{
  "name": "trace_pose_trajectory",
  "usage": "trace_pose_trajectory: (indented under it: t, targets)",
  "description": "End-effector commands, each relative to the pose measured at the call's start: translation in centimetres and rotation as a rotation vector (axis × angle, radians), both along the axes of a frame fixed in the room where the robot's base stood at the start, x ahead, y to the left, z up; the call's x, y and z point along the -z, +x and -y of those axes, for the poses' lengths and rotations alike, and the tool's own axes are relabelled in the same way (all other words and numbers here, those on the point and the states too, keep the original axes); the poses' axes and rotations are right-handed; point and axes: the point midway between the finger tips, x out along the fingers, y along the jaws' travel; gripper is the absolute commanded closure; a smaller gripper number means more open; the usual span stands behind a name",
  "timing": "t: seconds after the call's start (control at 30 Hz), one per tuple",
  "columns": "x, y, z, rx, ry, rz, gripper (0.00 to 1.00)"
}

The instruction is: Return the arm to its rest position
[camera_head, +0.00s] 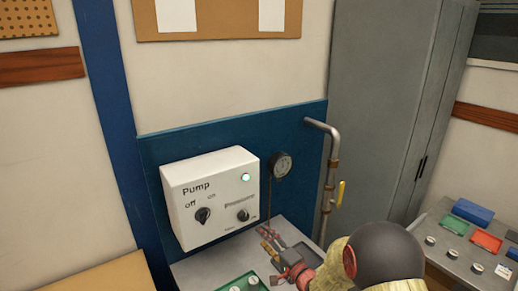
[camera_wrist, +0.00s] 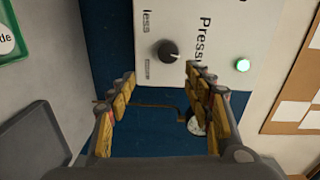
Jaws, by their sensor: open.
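My arm (camera_head: 385,255), dark with yellow parts, reaches in at the bottom right of the head view and covers part of the bench. In the wrist view my gripper (camera_wrist: 158,80) has its two yellow fingers spread wide, with nothing between them. The white pump box (camera_head: 212,195) is beyond the fingers, and its pressure knob (camera_wrist: 168,51) shows just above the gap between the fingertips. I cannot tell the distance from fingertips to box.
A pressure gauge (camera_head: 281,165) and a pipe with a yellow handle (camera_head: 340,193) stand right of the box. A grey cabinet (camera_head: 385,100) stands behind; a side table at right holds coloured trays (camera_head: 486,240).

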Motion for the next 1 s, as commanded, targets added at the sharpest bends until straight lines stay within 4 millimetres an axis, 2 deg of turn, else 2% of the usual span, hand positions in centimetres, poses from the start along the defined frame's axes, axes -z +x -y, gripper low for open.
trace_pose_trajectory:
  t: [0.07,0.1,0.23,0.3,0.43,0.57,0.7,0.83,1.0]
  targets:
    - [2.5,0.2,0.8,0.020,-0.138,-0.019,0.49]
    - [4.3,0.1,1.5,0.033,-0.226,-0.043,0.49]
    - [10.6,-1.8,4.4,0.043,-0.527,-0.158,0.49]
    - [12.6,-3.2,6.3,0.031,-0.687,-0.221,0.49]
    - [13.6,-6.7,10.0,-0.025,-0.956,-0.334,0.49]
    - [12.1,-11.2,13.3,-0.119,-1.173,-0.446,0.49]
    - [8.5,-17.3,15.9,-0.256,-1.342,-0.553,0.49]
    - [4.0,-23.9,17.2,-0.399,-1.430,-0.627,0.49]
    - [-1.5,-32.0,17.3,-0.545,-1.461,-0.660,0.49]
